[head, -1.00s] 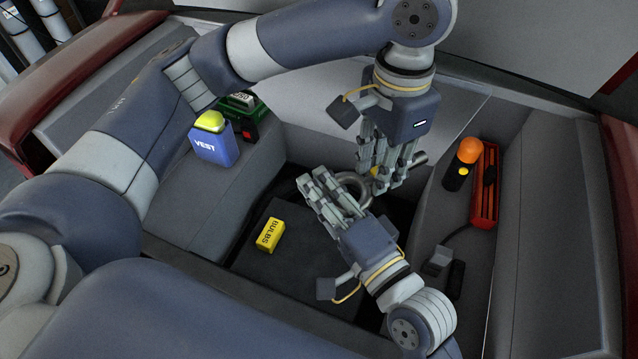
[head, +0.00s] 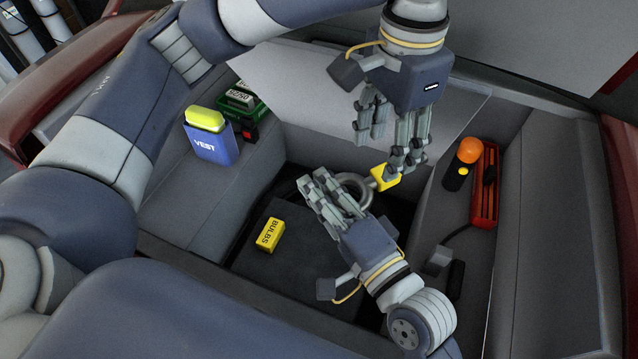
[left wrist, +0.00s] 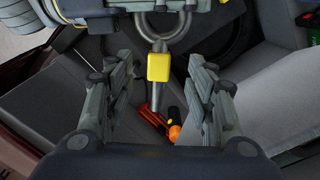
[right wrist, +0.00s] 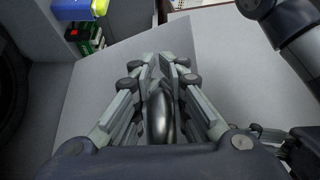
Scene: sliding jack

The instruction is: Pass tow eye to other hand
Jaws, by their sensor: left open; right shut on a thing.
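The tow eye is a grey metal ring (head: 354,187) with a shaft and a yellow block (head: 381,177) on it. My right gripper (head: 322,184) is shut on the ring, which also shows between its fingers in the right wrist view (right wrist: 161,117). My left gripper (head: 386,155) is open above the yellow block, its fingers spread wide. In the left wrist view the yellow block (left wrist: 159,67) and the shaft lie between the open fingers, with a gap on each side. The shaft's far end is mostly hidden in the head view.
A yellow bulbs box (head: 269,235) lies on the dark panel in the well. A blue vest pouch (head: 212,146) and a green case (head: 258,107) stand on the left ledge. An orange-topped torch (head: 465,155) and a red tool (head: 486,185) lie on the right ledge.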

